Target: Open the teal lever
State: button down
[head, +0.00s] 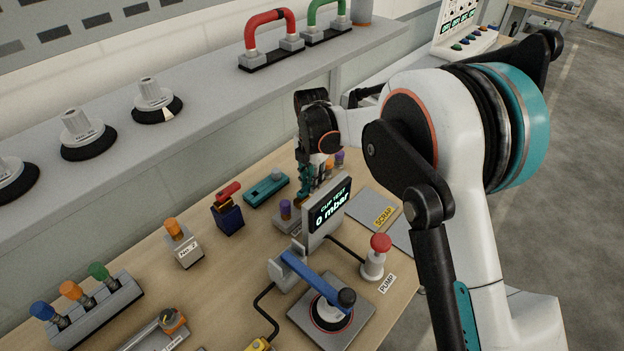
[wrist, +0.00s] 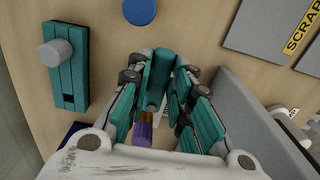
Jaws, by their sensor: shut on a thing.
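My gripper (head: 304,190) reaches down over the bench just behind the display box. In the wrist view my gripper's teal-padded fingers (wrist: 163,85) are closed around a narrow teal piece, which I take to be the teal lever (wrist: 158,80); it stands between the fingertips. The pads have the same colour, so its outline is hard to separate. In the head view the fingers and display hide the lever.
A teal block (head: 265,187) with a grey knob lies left of my gripper. The display box (head: 328,213) reads 0 mbar and stands close in front. A blue-armed lever stand (head: 318,278), red PUMP button (head: 380,243) and SCRAP plate (head: 365,203) are nearby.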

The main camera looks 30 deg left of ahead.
jog(key=c, duration=1.4)
grip_release()
jog(key=shift+c, duration=0.2)
